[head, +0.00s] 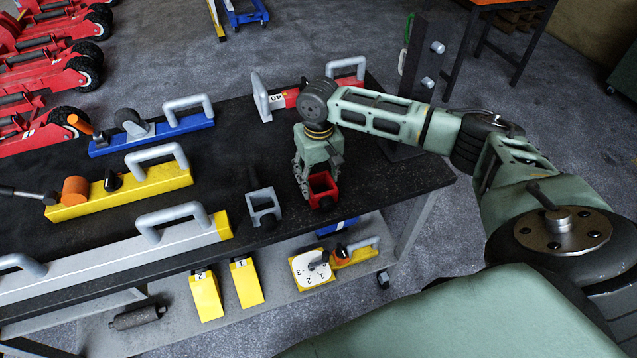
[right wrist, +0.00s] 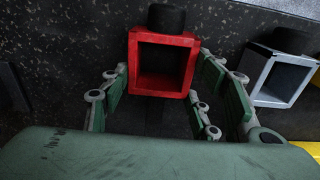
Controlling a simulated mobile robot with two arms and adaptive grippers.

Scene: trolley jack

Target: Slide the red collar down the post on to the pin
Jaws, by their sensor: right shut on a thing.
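The red collar (head: 322,185) is a square, hollow sleeve with a black knob. My right gripper (head: 317,178) is shut on it near the right end of the dark table top. In the right wrist view the collar (right wrist: 163,38) shows its open square end between the fingers of the right gripper (right wrist: 163,92), with the black knob (right wrist: 166,18) beyond. A dark upright post (head: 409,75) stands to the right, apart from the collar. Two pale pegs stick out of it, the lower one a pin (head: 427,82). My left gripper is not in view.
A grey square collar (head: 263,204) stands just left of the red one, also in the right wrist view (right wrist: 283,80). Blue (head: 150,135) and yellow (head: 120,192) bars with grey handles lie further left. Yellow wedges (head: 206,296) are on the lower shelf.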

